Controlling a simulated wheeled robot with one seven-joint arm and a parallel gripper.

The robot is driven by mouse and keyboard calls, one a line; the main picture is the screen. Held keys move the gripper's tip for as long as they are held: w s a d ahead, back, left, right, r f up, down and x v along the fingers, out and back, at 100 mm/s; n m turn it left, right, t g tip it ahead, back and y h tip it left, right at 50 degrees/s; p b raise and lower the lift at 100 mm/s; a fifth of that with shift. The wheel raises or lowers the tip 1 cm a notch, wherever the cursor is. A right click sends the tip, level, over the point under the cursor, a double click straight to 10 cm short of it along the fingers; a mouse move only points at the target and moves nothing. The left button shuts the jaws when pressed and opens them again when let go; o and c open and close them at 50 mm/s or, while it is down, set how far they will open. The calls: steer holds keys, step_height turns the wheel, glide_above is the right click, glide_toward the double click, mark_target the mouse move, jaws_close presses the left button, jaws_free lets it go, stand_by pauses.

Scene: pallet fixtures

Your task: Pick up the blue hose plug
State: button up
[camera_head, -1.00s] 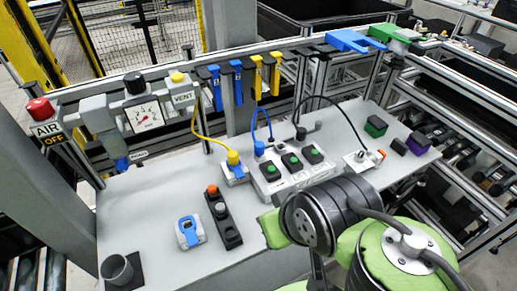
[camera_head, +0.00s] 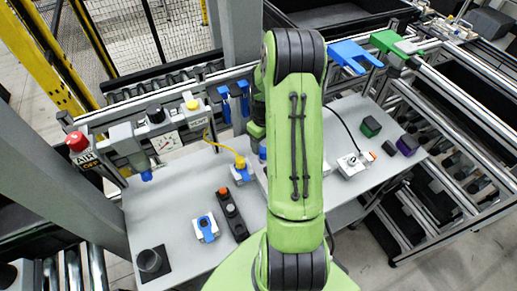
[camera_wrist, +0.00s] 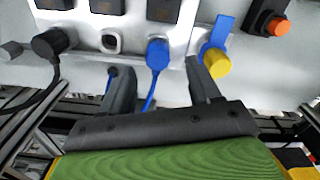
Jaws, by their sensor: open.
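The blue hose plug (camera_wrist: 157,54) sits in a socket on the front of a light button box (camera_wrist: 132,22) in the wrist view, with its blue hose trailing toward me. My gripper (camera_wrist: 157,70) is open, its two dark fingers on either side of the plug. Gaps show between plug and fingers; I cannot tell how far the fingertips stand from it in depth. In the head view only a bit of the blue plug (camera_head: 262,153) shows beside my arm, which hides the gripper and most of the box.
A yellow plug (camera_wrist: 216,63) on a blue-tabbed fitting is close to the right finger. A black plug (camera_wrist: 51,42) with a cable is at left. A dark switch with orange button (camera_wrist: 278,27) is at upper right.

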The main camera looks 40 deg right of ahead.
mark_target(263, 150)
steer(key=f, duration=0.5)
steer(key=shift+w+d+f+p, duration=0.25)
steer(key=shift+w+p, duration=0.05)
steer(key=shift+p, duration=0.1)
steer(key=shift+s+a, duration=0.1)
steer(key=shift+s, duration=0.05)
steer(key=shift+r, duration=0.1)
steer(key=shift+c, duration=1)
steer(key=c, duration=0.9)
